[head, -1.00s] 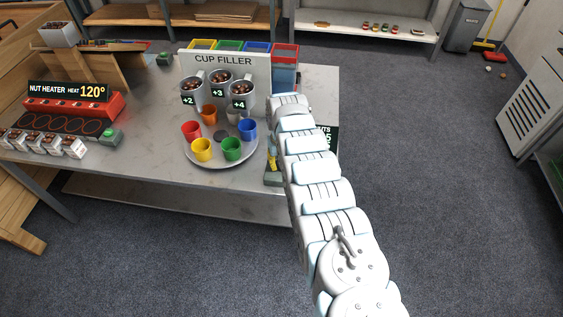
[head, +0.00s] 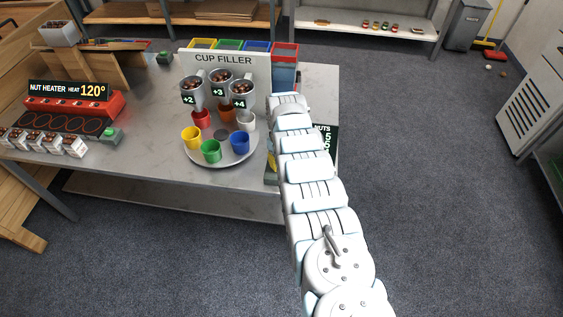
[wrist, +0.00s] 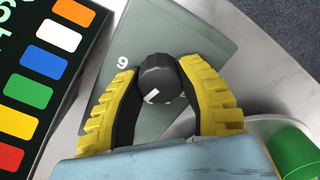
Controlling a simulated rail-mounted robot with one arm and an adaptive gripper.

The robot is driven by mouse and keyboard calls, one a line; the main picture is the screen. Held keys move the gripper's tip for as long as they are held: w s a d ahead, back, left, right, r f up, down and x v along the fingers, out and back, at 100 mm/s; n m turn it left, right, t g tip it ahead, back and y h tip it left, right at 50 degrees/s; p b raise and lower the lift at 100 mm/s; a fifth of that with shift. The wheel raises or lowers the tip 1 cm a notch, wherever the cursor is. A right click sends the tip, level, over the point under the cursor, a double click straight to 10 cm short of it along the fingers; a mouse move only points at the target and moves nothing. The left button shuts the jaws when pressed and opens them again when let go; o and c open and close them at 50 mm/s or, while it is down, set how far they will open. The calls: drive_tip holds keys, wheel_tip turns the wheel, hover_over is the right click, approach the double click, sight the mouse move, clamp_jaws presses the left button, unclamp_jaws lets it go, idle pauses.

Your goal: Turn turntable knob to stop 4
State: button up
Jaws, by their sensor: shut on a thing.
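In the wrist view, the black round knob (wrist: 160,80) with a white mark on its lower-left side stands on a grey-green plate (wrist: 190,42). A white digit reading like 9 shows beside it; other digits are hidden. My gripper (wrist: 157,69) has its yellow-ribbed fingers closed on both sides of the knob. In the head view, my arm mostly hides the knob and gripper. The turntable (head: 222,134) carries red (head: 201,119), orange (head: 226,116), white (head: 247,122), blue (head: 240,143), green (head: 211,151) and yellow (head: 191,138) cups. Red, orange and white are at the back, below the chutes.
The cup filler (head: 224,59) stands behind the turntable with several nut hoppers. A black board (wrist: 40,85) with coloured squares lies close beside the knob plate. The green cup (wrist: 294,153) is near my gripper's right side. A nut heater (head: 72,104) stands at left.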

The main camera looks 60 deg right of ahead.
drive_tip(key=shift+f, duration=0.1)
drive_tip(key=o, duration=1.2)
drive_tip(key=shift+d+r, duration=0.1)
drive_tip(key=shift+r, duration=5.95)
